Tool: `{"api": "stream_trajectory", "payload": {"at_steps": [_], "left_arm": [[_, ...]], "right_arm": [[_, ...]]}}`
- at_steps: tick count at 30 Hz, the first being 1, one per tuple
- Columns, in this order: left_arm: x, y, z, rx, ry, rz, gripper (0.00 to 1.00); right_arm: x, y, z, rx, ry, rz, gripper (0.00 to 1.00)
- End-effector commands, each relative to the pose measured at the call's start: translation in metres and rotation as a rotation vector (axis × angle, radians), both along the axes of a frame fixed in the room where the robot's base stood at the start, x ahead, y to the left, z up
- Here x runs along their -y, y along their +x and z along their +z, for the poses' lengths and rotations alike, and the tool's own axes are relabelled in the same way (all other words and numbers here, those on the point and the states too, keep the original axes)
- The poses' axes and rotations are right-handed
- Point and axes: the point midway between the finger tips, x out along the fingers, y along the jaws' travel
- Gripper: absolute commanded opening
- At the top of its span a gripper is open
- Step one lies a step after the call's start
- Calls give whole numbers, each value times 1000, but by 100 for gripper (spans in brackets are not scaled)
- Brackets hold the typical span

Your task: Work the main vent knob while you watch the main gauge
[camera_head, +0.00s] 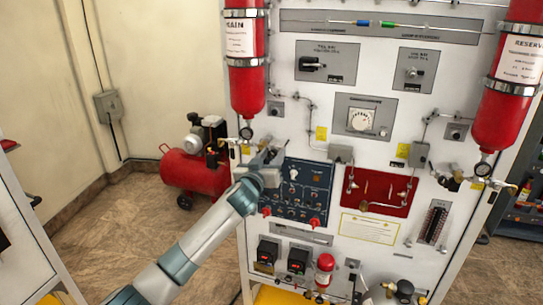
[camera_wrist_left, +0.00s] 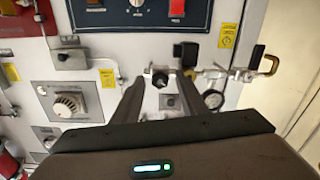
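The main gauge (camera_head: 246,132) is a small round dial under the red cylinder marked MAIN (camera_head: 246,80). It also shows in the left wrist view (camera_wrist_left: 213,99), right of my fingers; its reading is too small to tell. My left gripper (camera_head: 264,156) is at the panel, just below and right of the gauge. In the left wrist view its two fingers (camera_wrist_left: 152,80) stand apart. A small dark knob (camera_wrist_left: 160,79), which looks like the main vent knob, shows between the fingertips on the metal pipework. I cannot tell whether the fingers touch it. In the head view my gripper hides it. My right gripper is out of view.
A blue switch panel (camera_head: 299,190) lies close right of my left gripper. A white dial (camera_head: 360,120) sits mid-panel. The brass elbow (camera_wrist_left: 266,65) sticks out beside the gauge. A red compressor (camera_head: 193,170) stands on the floor at left. The reserve cylinder (camera_head: 507,100) hangs at right.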

Motion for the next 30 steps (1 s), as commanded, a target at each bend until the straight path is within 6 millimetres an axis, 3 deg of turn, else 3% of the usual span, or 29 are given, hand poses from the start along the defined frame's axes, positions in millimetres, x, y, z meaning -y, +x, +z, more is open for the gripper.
{"api": "stream_trajectory", "payload": {"at_steps": [2, 6, 7, 20, 30], "left_arm": [[0, 0, 0, 0, 0, 0, 37], [0, 0, 0, 0, 0, 0, 3], [0, 0, 0, 0, 0, 0, 0], [0, 0, 0, 14, 43, 0, 0], [0, 0, 0, 76, 231, 0, 0]], "right_arm": [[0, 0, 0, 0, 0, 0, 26], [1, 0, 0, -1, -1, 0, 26], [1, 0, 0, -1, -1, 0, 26], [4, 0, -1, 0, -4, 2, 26], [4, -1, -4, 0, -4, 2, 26]]}}
